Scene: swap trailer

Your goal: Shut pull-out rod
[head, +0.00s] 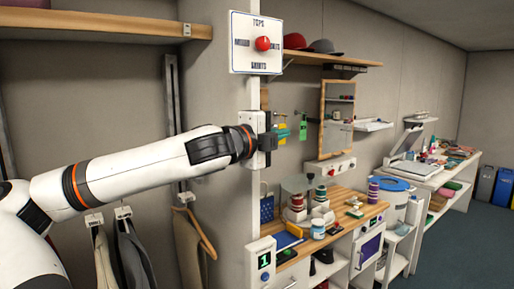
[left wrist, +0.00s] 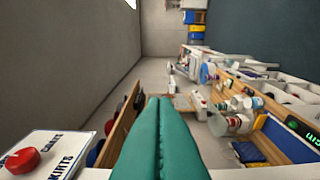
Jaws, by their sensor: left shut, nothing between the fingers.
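My left gripper (head: 281,133) is stretched out in front of the white wall edge, below the dial sign. Its teal fingers (left wrist: 160,135) are pressed together with nothing between them in the left wrist view. The pull-out rod cannot be made out clearly; my left arm crosses the area above the hanging clothes. Dark trousers (head: 132,255) and a tan garment on a wooden hanger (head: 187,235) hang at the lower left, below my arm. My gripper is to the right of these garments and apart from them. My right gripper is not in view.
A white sign with a red dial (head: 263,43) stands just above my gripper and also shows in the left wrist view (left wrist: 45,155). A wooden workbench (head: 345,215) with spools and jars is at lower right. A wooden shelf (head: 100,26) is above my arm.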

